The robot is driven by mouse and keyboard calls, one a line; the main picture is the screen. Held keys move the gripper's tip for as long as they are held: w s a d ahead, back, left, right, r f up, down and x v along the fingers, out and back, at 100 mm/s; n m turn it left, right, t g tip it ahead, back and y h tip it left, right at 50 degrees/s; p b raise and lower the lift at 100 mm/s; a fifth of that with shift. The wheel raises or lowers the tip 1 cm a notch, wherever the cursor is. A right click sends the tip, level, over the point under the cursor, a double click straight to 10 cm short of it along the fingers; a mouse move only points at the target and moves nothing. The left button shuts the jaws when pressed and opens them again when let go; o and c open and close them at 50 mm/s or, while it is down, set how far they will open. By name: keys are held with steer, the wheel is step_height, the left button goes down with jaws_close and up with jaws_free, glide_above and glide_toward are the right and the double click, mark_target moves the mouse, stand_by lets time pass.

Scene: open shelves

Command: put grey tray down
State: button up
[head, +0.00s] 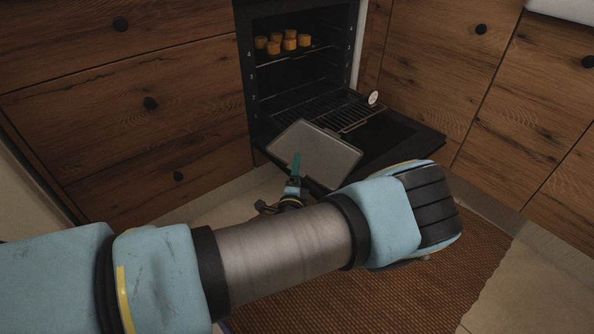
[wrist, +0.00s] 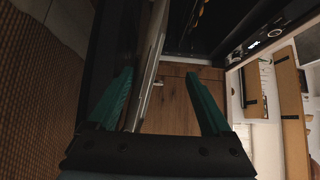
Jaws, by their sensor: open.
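The grey tray (head: 318,155) is a flat rectangle with a raised rim. In the head view it lies at the left part of the lowered oven door (head: 410,148), its near edge by my gripper (head: 296,163). In the wrist view the tray shows nearly edge-on as a pale strip (wrist: 151,55) between the green fingers, closer to the left one. The fingers (wrist: 160,75) are spread apart and not clamped on it. Whether a finger touches the tray, and whether the tray rests fully on the door, I cannot tell.
Several small yellow-orange items (head: 283,43) sit on an upper rack. Wooden drawers (head: 150,105) flank the oven. A brown woven mat (head: 400,285) covers the floor in front.

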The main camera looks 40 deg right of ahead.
steer(key=shift+o, duration=1.1)
steer(key=p+v, duration=0.2)
steer(key=v, duration=0.8)
steer(key=shift+s+a, duration=0.25)
steer(key=shift+a, duration=0.05)
steer(key=shift+w, duration=0.1)
